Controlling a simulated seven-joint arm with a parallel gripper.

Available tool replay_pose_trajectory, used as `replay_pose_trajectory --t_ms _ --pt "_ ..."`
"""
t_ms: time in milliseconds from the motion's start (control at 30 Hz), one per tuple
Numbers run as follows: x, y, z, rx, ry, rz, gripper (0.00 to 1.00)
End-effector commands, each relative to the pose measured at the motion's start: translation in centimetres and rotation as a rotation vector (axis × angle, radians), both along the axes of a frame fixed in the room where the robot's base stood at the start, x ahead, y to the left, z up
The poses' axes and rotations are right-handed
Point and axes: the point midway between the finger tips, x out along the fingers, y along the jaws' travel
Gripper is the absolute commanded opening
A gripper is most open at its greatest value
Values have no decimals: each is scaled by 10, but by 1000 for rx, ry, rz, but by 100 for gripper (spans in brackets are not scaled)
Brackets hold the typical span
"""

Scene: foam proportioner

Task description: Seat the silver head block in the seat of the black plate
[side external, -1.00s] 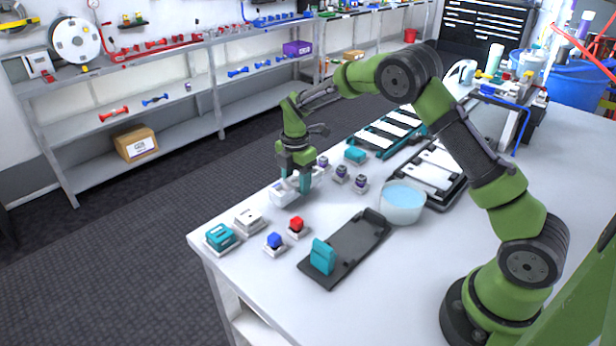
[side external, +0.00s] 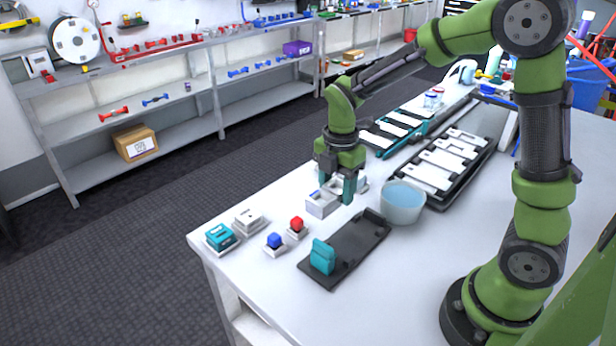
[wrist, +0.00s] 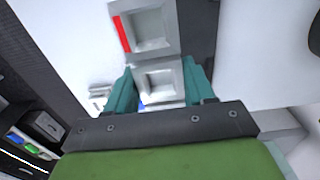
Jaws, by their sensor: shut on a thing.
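My gripper (side external: 337,192) has teal fingers shut on the silver head block (side external: 321,205), over the table behind the far end of the black plate. In the wrist view the silver head block (wrist: 145,28) shows square sockets, a red strip and a bit of blue. The fingers of my gripper (wrist: 160,82) grip it around one socket. The side view does not show clearly how high it is above the table. The black plate (side external: 350,245) lies flat, with a teal piece (side external: 321,257) standing at its near end and a raised black part (side external: 377,216) at its far end.
A bowl of blue liquid (side external: 403,201) stands right of the plate's far end. A blue-topped piece (side external: 274,243), a red-topped piece (side external: 297,228), a teal block (side external: 221,237) and a white block (side external: 248,220) stand left. A black tray (side external: 440,168) lies behind the bowl.

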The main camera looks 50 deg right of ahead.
Motion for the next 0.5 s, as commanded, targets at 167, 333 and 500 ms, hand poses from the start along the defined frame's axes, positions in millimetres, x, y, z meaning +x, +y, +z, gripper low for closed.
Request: replay_pose_trajectory --t_ms 167,333,500 --pt "-43 2 -19 -4 11 -7 9" --pt "-57 1 -34 -10 14 -21 9" --pt "-55 0 -48 -12 6 -29 9"
